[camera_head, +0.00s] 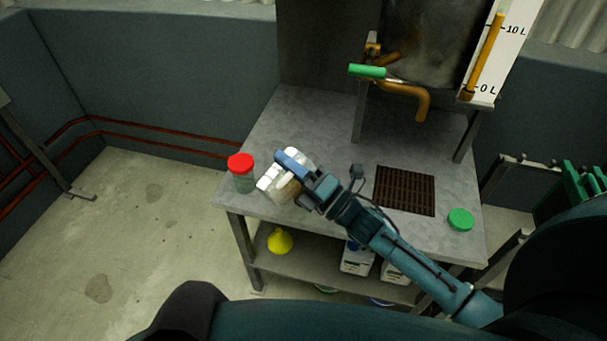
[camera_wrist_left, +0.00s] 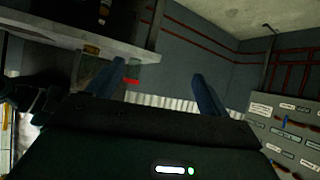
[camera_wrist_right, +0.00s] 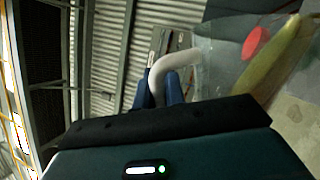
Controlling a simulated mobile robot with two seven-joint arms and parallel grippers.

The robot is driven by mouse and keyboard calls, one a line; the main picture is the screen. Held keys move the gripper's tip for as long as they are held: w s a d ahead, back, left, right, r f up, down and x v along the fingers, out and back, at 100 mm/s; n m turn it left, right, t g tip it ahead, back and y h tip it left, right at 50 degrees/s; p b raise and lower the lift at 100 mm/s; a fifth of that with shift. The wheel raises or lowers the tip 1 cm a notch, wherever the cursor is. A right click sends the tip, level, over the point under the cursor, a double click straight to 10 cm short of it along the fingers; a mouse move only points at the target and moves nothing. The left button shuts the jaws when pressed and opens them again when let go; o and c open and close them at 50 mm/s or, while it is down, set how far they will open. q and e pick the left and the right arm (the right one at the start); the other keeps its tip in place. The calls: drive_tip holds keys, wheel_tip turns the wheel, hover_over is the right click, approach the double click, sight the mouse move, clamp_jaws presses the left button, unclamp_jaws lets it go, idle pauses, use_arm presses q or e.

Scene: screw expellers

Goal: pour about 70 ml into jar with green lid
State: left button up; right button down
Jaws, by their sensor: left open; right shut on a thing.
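My right gripper (camera_head: 302,176) is shut on the curved white handle (camera_wrist_right: 178,66) of a clear jug over the front left of the table. The jug (camera_head: 268,184) is tilted; yellow-brown liquid (camera_wrist_right: 277,60) slants inside it in the right wrist view. A green lid (camera_head: 460,219) lies flat on the table at the right. I cannot make out an open jar; the gripper and jug hide part of the table there. A clear jar with a red lid (camera_head: 241,170) stands left of the jug. My left gripper (camera_wrist_left: 155,85) is open and empty, away from the jug.
The grey table (camera_head: 330,130) bears a metal tank (camera_head: 430,45) with a green-handled tap (camera_head: 367,71) and a level gauge (camera_head: 487,55). A brown grate (camera_head: 405,190) lies below the spout. A yellow funnel (camera_head: 280,240) and white containers (camera_head: 356,259) are on the lower shelf.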

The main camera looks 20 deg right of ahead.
sight(278, 184)
drive_tip(key=shift+d+r, duration=0.1)
drive_tip(key=shift+s+a+f+n+y+b, duration=0.2)
drive_tip(key=shift+a+f+n+y+b, duration=0.1)
drive_tip(key=shift+a+f+n+b, duration=0.3)
drive_tip(key=n, duration=0.1)
drive_tip(key=a+n+g, duration=0.1)
drive_tip(key=n, duration=0.1)
drive_tip(key=shift+s+f+y+b, duration=0.3)
drive_tip(key=shift+s+f+b, duration=0.05)
drive_tip(key=shift+s+f, duration=0.05)
drive_tip(key=shift+s+a+r+n+g, duration=0.15)
drive_tip(key=shift+a+n+g, duration=0.15)
drive_tip(key=shift+n+g, duration=0.15)
use_arm(q)
drive_tip(key=shift+w+d, duration=0.15)
drive_tip(key=shift+d, duration=0.15)
drive_tip(key=shift+f, duration=0.1)
